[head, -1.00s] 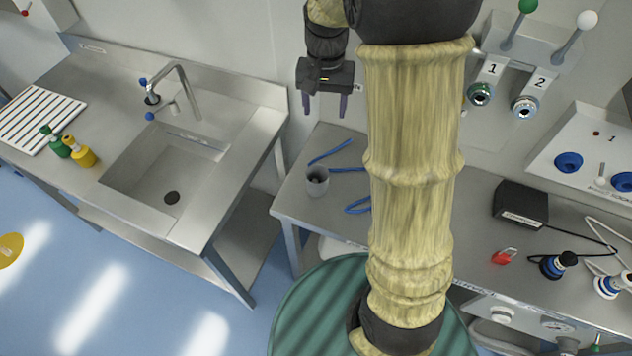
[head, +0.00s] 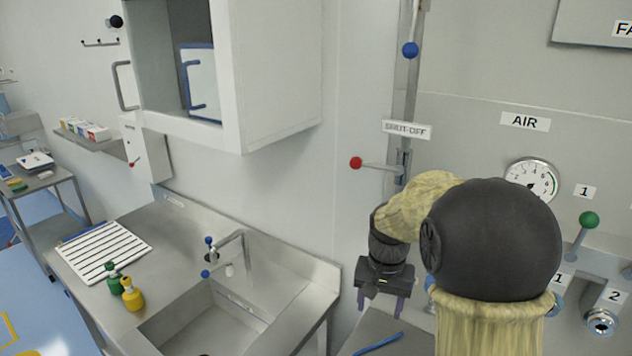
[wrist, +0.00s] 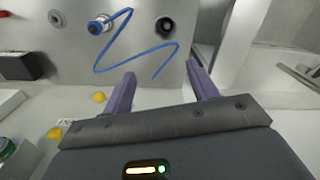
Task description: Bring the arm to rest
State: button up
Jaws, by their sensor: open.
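My gripper (head: 381,303) hangs in the lower middle of the head view, its fingers pointing down, to the right of the sink bench. My arm in its yellowish cover rises at the right of that view, with a dark round joint beside the gripper. In the wrist view my gripper (wrist: 160,84) shows two purple fingers spread apart. Nothing is between them. Beyond the fingertips a blue line (wrist: 128,55) runs in a zigzag on a grey surface.
A steel bench with a sink (head: 215,325) is at left, with a green bottle (head: 112,284) and a yellow bottle (head: 132,297). An open wall cabinet (head: 275,85) hangs above. A red-knobbed lever (head: 356,163) and an AIR gauge (head: 531,180) are on the wall near my arm.

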jog(key=s+f+n+t, duration=0.2)
jog(key=s+f+n, duration=0.2)
jog(key=s, duration=0.9)
jog(key=shift+s+f+b, duration=0.4)
jog(key=shift+f, duration=0.15)
dwell(1.1)
